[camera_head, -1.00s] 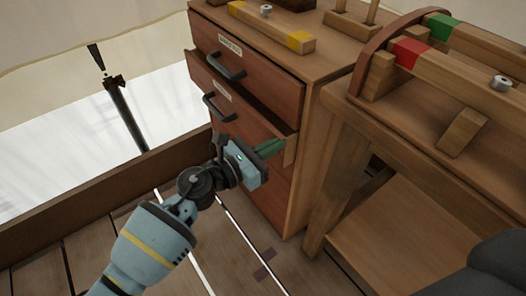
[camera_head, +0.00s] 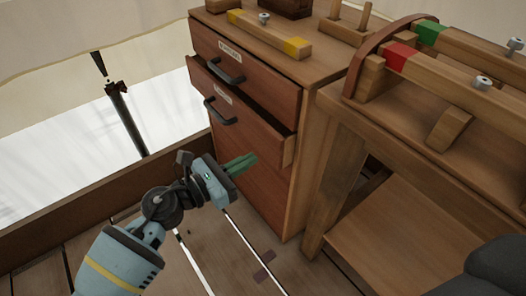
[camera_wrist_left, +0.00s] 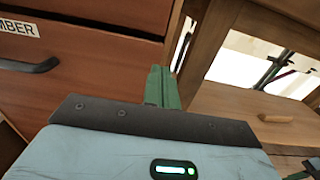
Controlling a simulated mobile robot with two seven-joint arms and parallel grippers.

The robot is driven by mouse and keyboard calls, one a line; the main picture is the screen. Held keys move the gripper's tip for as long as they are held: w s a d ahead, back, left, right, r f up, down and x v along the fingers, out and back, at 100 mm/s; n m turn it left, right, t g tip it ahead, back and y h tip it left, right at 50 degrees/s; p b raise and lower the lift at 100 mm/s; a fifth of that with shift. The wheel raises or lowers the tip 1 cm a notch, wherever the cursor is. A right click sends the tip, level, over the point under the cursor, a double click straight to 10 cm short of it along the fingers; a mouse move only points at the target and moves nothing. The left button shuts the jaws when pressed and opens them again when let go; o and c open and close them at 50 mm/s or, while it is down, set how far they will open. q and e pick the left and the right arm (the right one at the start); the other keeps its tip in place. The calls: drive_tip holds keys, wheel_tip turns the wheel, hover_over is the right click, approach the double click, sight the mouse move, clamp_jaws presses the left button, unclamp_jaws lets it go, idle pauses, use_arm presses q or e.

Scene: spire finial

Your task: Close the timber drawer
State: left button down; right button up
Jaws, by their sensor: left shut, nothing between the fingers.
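The timber drawer (camera_head: 255,128) is the second one down in the wooden cabinet. It stands partly pulled out, with a dark gap along its top edge. It has a dark handle (camera_head: 219,112) and a pale label, of which "MBER" reads in the left wrist view (camera_wrist_left: 18,27). My left gripper (camera_head: 241,164) is shut and empty, its green fingers in front of the cabinet below the drawer's right part. In the left wrist view the fingers (camera_wrist_left: 161,86) show beside the drawer front's right end. I cannot tell whether they touch it. My right gripper is not in view.
The top drawer (camera_head: 250,72) above looks shut. A wooden bench (camera_head: 400,225) stands close on the cabinet's right, bearing beams with red and green bands. A low wooden ledge (camera_head: 95,198) runs along the left.

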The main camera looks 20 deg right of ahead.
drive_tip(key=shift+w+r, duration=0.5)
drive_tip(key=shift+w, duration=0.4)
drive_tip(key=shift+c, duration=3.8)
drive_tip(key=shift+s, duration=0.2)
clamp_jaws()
use_arm(q)
drive_tip(key=s+a+f+n+t+y, duration=0.3)
drive_tip(key=s+a+f+n+y, duration=0.75)
drive_tip(key=n, duration=0.65)
drive_tip(key=s+a+f+n+t+y, duration=0.3)
drive_tip(key=s+a+f+n+y, duration=0.35)
drive_tip(key=a+n, duration=0.85)
drive_tip(key=s+a+f+n+g, duration=0.2)
drive_tip(key=s+n, duration=0.3)
drive_tip(key=s, duration=0.5)
drive_tip(key=s+a+f+n+g+h, duration=0.1)
drive_tip(key=s+a+f+n+g, duration=0.1)
drive_tip(key=s+n, duration=0.4)
drive_tip(key=s+a+f+n+g, duration=0.2)
drive_tip(key=s+f+n, duration=0.2)
drive_tip(key=s, duration=1)
drive_tip(key=shift+n+h, duration=0.3)
drive_tip(key=shift+n, duration=0.4)
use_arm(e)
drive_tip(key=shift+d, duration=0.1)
